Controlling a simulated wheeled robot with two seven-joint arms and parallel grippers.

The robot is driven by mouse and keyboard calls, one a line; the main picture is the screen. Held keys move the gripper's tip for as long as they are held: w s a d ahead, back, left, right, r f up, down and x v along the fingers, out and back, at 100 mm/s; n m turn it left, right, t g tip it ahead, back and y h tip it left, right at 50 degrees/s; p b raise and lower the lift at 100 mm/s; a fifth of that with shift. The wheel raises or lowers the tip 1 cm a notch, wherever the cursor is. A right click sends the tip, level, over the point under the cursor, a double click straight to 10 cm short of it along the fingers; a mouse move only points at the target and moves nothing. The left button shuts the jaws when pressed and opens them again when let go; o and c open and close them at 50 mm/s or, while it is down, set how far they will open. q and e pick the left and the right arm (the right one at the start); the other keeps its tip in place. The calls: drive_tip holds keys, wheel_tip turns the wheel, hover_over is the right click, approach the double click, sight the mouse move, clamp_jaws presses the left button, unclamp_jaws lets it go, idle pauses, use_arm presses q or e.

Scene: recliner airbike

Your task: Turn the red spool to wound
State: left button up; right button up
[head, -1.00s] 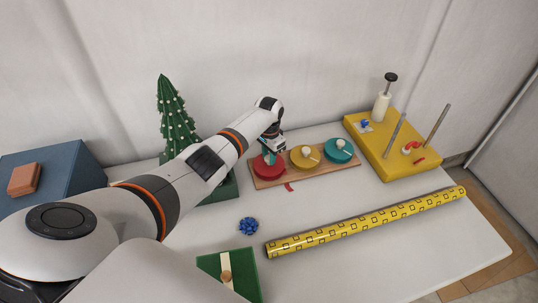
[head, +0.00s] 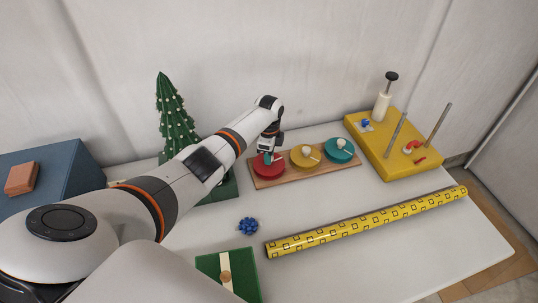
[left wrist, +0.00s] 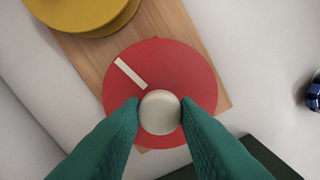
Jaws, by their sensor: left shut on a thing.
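The red spool (head: 270,172) is a flat disc at the left end of a wooden board (head: 292,179). In the left wrist view the red spool (left wrist: 180,67) has a pale round knob (left wrist: 160,112) and a white bar mark (left wrist: 130,73) up and left of the knob. My left gripper (head: 268,157) is over the spool from above. In the left wrist view its green fingertips (left wrist: 160,112) are shut on the knob from both sides. No ribbon tail shows at the spool. My right gripper is not in view.
A yellow spool (head: 299,163) and a teal spool (head: 333,156) share the board. A small tree (head: 175,118) stands left. A yellow patterned roll (head: 368,222), a blue bow (head: 247,225) and a green box (head: 246,264) lie in front. A yellow stand (head: 375,150) is at right.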

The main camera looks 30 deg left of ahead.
use_arm(q)
drive_tip(key=m+b, duration=0.1)
drive_tip(key=m, duration=0.5)
drive_tip(key=shift+w+r, duration=0.1)
drive_tip(key=m+b, duration=0.1)
drive_tip(key=m, duration=0.5)
drive_tip(key=shift+m+b, duration=0.3)
idle(0.3)
drive_tip(key=o, duration=1)
wheel_tip(320, 180, up, 12)
drive_tip(key=shift+b, duration=0.55)
